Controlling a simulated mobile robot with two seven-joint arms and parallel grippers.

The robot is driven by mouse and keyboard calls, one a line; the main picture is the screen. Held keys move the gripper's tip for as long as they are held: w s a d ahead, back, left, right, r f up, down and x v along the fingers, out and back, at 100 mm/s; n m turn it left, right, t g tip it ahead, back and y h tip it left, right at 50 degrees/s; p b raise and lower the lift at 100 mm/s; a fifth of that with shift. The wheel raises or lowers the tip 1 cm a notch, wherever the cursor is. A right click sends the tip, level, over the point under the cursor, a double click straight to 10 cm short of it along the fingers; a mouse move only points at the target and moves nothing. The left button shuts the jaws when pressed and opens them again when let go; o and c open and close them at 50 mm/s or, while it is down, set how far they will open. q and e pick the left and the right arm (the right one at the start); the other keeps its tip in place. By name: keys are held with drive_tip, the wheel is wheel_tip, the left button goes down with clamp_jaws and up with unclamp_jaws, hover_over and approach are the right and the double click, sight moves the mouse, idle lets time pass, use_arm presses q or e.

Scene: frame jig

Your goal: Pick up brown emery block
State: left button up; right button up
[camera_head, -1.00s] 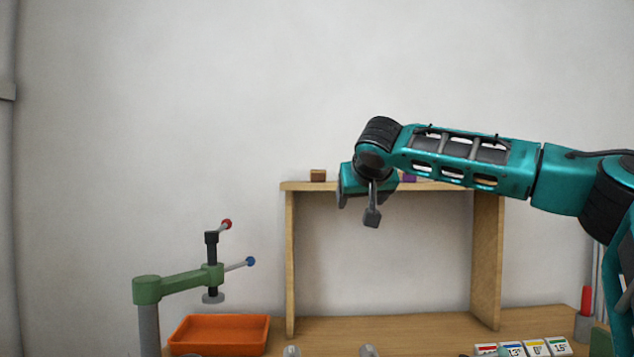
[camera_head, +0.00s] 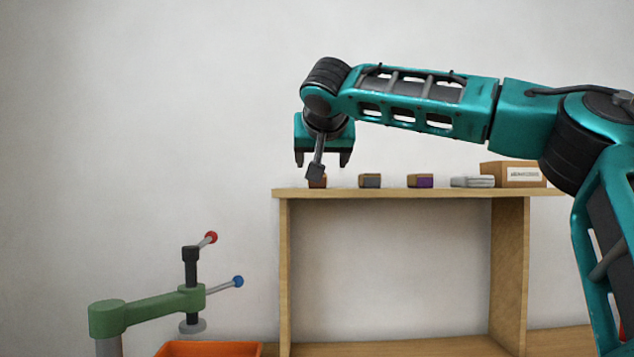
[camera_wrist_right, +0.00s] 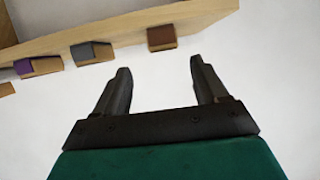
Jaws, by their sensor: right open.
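The brown emery block (camera_head: 318,182) sits at the left end of the wooden shelf top, partly hidden behind my right wrist's camera mount. In the right wrist view the brown block (camera_wrist_right: 162,38) lies on the shelf beyond the fingertips, roughly between them in line. My right gripper (camera_head: 322,162) is open, points down and is just above the block in the head view. In the right wrist view the open gripper (camera_wrist_right: 160,75) has nothing between its fingers. My left gripper is not in view.
On the shelf (camera_head: 400,192) to the right stand a grey block (camera_head: 370,181), a purple block (camera_head: 421,181), some light grey pieces (camera_head: 472,182) and a cardboard box (camera_head: 512,174). A green clamp (camera_head: 150,308) and an orange tray (camera_head: 208,350) are lower left.

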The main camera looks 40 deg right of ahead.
drive_tip(key=x, duration=0.8)
drive_tip(key=shift+w+a+f+p, duration=0.1)
drive_tip(key=shift+w+a+p, duration=0.05)
drive_tip(key=shift+a+p, duration=0.15)
drive_tip(key=c, duration=1.1)
